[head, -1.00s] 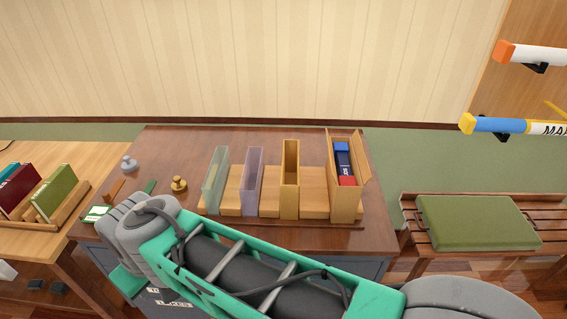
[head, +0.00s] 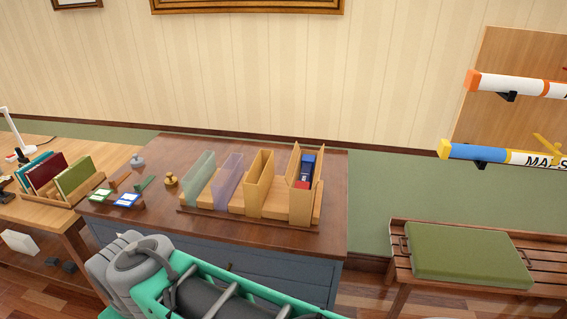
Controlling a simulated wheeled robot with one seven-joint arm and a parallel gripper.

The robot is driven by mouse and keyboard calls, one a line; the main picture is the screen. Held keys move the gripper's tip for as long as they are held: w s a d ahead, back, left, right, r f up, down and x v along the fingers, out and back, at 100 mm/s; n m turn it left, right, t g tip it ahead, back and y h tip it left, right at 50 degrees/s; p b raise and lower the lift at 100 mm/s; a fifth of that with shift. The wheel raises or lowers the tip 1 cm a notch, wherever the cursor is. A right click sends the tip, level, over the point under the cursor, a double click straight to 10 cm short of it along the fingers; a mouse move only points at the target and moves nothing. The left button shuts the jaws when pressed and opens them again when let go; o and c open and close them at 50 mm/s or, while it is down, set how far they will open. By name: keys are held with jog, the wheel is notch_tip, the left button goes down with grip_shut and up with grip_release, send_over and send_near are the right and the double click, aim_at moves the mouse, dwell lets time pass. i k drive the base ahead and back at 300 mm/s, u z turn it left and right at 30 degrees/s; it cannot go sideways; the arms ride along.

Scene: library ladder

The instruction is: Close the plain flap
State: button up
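A row of tall narrow holders stands on a wooden base (head: 248,209) on the desk. From left they are a pale green see-through one (head: 198,180), a lavender see-through one (head: 227,180), a plain tan one (head: 258,186) and another tan one (head: 299,203) at the right. The right one holds a blue and red item (head: 306,168), and thin tan panels rise beside it. I cannot tell which panel is the plain flap or how far it stands open. My grey and green arm crosses the bottom of the view. My gripper is out of view.
The brown desk (head: 325,160) also bears a brass stamp (head: 171,180), a grey stamp (head: 137,162) and small cards. A side table with a book rack (head: 80,195) is at left. A bench with a green cushion (head: 465,253) is at right, below wall-mounted tubes (head: 480,154).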

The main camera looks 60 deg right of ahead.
aim_at(288, 176)
jog(key=u, duration=0.65)
jog(key=i, duration=0.9)
jog(key=z, duration=3.2)
jog(key=i, duration=0.45)
jog(key=z, duration=0.25)
jog(key=k, duration=0.5)
jog(key=u, duration=0.7)
jog(key=i, duration=0.4)
